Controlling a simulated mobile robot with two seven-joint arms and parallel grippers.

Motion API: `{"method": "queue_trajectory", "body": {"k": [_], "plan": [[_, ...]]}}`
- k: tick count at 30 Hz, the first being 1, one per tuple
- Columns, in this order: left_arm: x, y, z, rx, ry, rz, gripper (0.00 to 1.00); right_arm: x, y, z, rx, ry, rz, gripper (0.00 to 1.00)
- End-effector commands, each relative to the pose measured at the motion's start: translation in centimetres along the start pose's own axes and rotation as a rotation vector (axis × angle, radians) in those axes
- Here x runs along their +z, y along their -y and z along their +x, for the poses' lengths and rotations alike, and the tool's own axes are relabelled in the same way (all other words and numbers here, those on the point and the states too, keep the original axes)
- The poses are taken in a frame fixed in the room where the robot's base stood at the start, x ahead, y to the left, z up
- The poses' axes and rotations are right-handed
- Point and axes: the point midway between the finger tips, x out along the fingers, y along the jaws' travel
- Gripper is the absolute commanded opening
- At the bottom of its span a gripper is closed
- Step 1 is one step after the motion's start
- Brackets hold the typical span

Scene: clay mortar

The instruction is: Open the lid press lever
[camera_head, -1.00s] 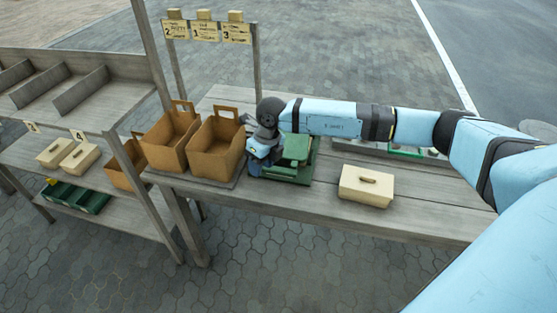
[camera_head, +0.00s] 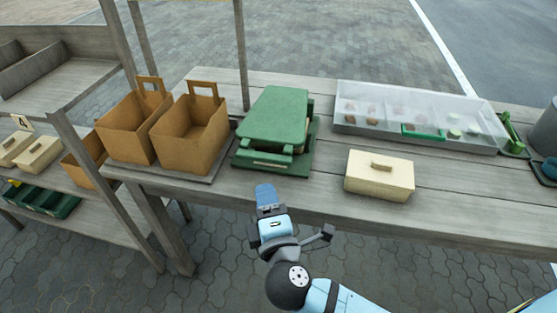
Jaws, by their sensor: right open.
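The green press (camera_head: 277,120) stands on the wooden table, in the middle of the head view. Its broad flat top plate is down over its base, and a pale strip shows at the front edge. I cannot clearly tell the lever apart from the other green parts at the front. My right gripper (camera_head: 265,194) is in front of the press, by the table's front edge, apart from it. It is open and nothing shows in it. Its fingers look blue and overlap in this view. My left gripper is not in view.
Two brown cardboard carriers (camera_head: 192,133) stand left of the press. A cream lidded box (camera_head: 380,177) is to its right. Behind that lies a grey tray (camera_head: 350,128) with a clear cover and small pieces inside. A shelf rack (camera_head: 65,100) stands at the left.

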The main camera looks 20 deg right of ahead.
Motion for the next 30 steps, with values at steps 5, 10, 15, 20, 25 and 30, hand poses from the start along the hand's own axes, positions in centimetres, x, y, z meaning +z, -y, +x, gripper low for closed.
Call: {"method": "queue_trajectory", "body": {"k": [5, 10, 15, 20, 25, 30], "plan": [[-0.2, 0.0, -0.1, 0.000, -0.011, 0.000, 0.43, 1.2, 1.2, -0.2, -0.062, 0.071, 0.008, 0.43], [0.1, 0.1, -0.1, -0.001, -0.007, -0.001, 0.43, 1.4, 1.2, 2.2, -0.058, 0.071, 0.007, 0.43], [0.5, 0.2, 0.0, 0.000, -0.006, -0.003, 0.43, 1.6, 1.5, 5.8, -0.057, 0.069, 0.007, 0.43], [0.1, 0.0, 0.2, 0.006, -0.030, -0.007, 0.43, 1.8, 1.7, 9.2, -0.057, 0.069, 0.006, 0.43], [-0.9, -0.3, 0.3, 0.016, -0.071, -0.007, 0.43, 2.0, 1.9, 11.7, -0.058, 0.068, 0.006, 0.43], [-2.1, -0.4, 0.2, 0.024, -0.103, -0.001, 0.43, 2.0, 1.9, 12.9, -0.059, 0.068, 0.007, 0.43]]}}
